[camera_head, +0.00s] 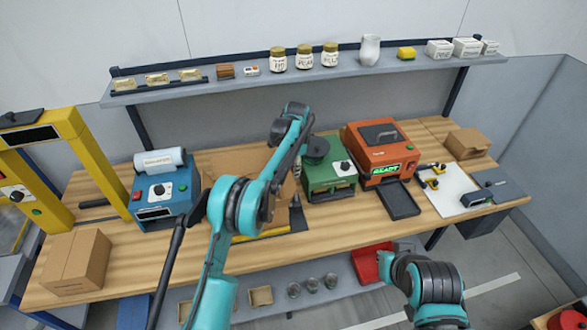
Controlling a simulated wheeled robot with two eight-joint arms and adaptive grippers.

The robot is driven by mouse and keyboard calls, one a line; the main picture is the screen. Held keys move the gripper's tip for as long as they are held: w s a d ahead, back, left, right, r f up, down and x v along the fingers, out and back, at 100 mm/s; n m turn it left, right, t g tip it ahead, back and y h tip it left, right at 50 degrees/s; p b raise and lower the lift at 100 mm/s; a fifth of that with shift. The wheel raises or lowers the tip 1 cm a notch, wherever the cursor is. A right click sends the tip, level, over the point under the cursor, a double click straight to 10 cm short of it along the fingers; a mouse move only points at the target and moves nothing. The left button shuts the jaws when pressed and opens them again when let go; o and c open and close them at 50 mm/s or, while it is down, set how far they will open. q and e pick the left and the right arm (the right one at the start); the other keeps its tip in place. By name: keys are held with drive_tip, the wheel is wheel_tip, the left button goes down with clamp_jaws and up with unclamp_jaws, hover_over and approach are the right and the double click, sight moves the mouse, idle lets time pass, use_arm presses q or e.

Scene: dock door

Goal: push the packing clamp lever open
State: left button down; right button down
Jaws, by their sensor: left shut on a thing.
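My left arm rises through the middle of the head view and bends over the workbench. My left gripper (297,168) is beyond the forearm, left of the green machine, and mostly hidden by it. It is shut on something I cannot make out. A dark upright piece (297,215) stands on a yellow-edged black base (270,233) just below the gripper. It may be the packing clamp lever, but I cannot tell, nor whether the gripper touches it. Brown cardboard (222,163) lies behind the arm. My right arm shows at the bottom right; its gripper is not visible.
The wooden workbench (350,222) carries a blue machine (167,190), a green machine (327,180), an orange machine (382,150) and a cardboard box (75,262). Yellow clamps (432,183) sit on a white board at the right. A red bin (368,264) is below the front edge.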

use_arm(q)
drive_tip(key=shift+w+a+f, duration=0.1)
drive_tip(key=shift+w+a, duration=0.3)
drive_tip(key=c, duration=1.3)
unclamp_jaws()
drive_tip(key=shift+o, duration=0.4)
drive_tip(key=shift+w+a+f, duration=0.1)
drive_tip(key=shift+w+f, duration=0.3)
drive_tip(key=shift+w, duration=0.1)
drive_tip(key=shift+s+r, duration=0.15)
drive_tip(key=shift+s, duration=0.05)
use_arm(e)
drive_tip(key=shift+w+a+f, duration=0.1)
drive_tip(key=shift+w, duration=0.35)
use_arm(q)
drive_tip(key=shift+d, duration=0.2)
wheel_tip(320, 180, up, 12)
drive_tip(key=shift+s+d, duration=0.3)
drive_tip(key=shift+s, duration=0.1)
use_arm(e)
drive_tip(key=shift+f, duration=0.1)
